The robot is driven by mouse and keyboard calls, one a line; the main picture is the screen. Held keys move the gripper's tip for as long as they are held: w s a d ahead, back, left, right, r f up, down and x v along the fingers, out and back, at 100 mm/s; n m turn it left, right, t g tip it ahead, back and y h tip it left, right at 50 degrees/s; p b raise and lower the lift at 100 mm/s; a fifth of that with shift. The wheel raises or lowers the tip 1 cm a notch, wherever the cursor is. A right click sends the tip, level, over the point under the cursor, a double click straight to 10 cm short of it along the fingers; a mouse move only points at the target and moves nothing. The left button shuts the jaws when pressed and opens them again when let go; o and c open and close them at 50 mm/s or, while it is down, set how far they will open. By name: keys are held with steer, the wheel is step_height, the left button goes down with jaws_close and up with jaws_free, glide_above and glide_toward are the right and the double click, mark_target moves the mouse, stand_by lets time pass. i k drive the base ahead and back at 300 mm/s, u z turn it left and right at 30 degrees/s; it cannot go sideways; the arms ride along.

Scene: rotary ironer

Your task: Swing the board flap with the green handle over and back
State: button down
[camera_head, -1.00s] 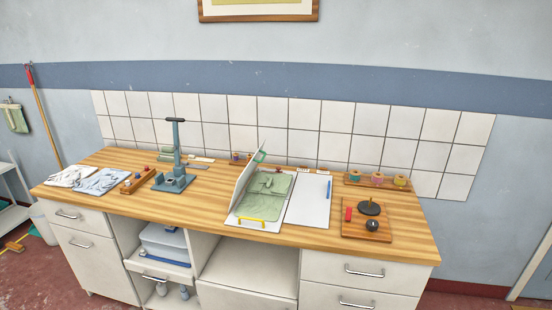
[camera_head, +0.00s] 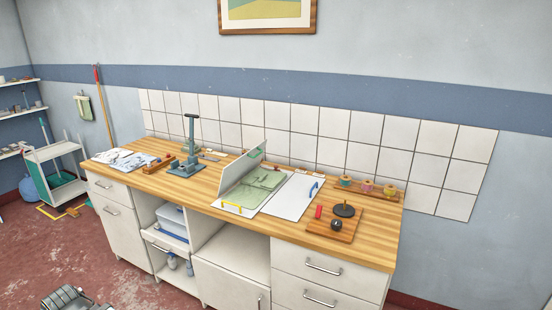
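The folding board lies on the wooden worktop, right of the middle. Its left flap (camera_head: 240,172) stands up steeply from the board, leaning a little to the right at the top. The green handle (camera_head: 257,150) is near the flap's upper far end, partly hidden. A folded green cloth (camera_head: 262,180) lies on the middle panel. A yellow handle (camera_head: 232,207) is at the front, and the flat right flap (camera_head: 289,198) carries a blue handle (camera_head: 314,189). I cannot make out my gripper in this view; only a dark ribbed part, probably mine, shows at the bottom left.
On the worktop (camera_head: 205,190) stand a grey-blue press (camera_head: 188,150), folded cloths (camera_head: 122,160) at the left, a wooden tray (camera_head: 347,228) and a spool rack (camera_head: 369,190) at the right.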

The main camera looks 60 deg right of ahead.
mark_target(233, 172)
steer(key=z, duration=1.1)
steer(key=i, duration=0.45)
steer(key=u, duration=0.05)
